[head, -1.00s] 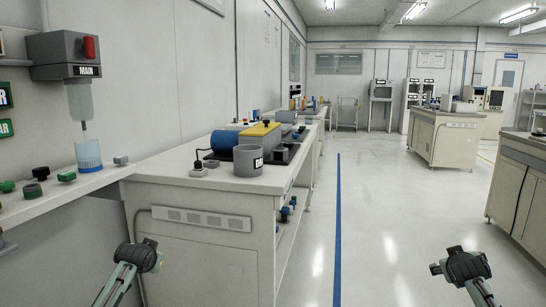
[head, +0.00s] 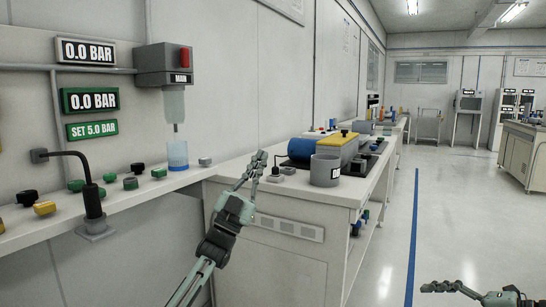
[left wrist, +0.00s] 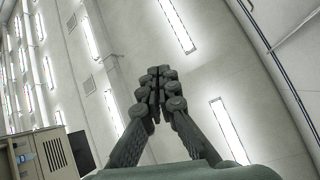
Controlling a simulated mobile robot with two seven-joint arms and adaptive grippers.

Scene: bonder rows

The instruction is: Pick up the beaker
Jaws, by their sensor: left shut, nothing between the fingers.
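A clear beaker with blue at its lower part (head: 177,156) stands upright on the narrow wall shelf at the left of the head view, below a dispenser nozzle. My left gripper (head: 261,158) points up in front of the bench, to the right of the beaker and apart from it. In the left wrist view its fingers (left wrist: 158,75) are together with nothing between them. My right gripper (head: 428,286) shows at the bottom right edge, partly cut off, over the floor; its jaws are unclear.
The dispenser (head: 164,65) hangs over the beaker. Several coloured knobs and a black curved-arm fixture (head: 92,200) stand on the shelf.

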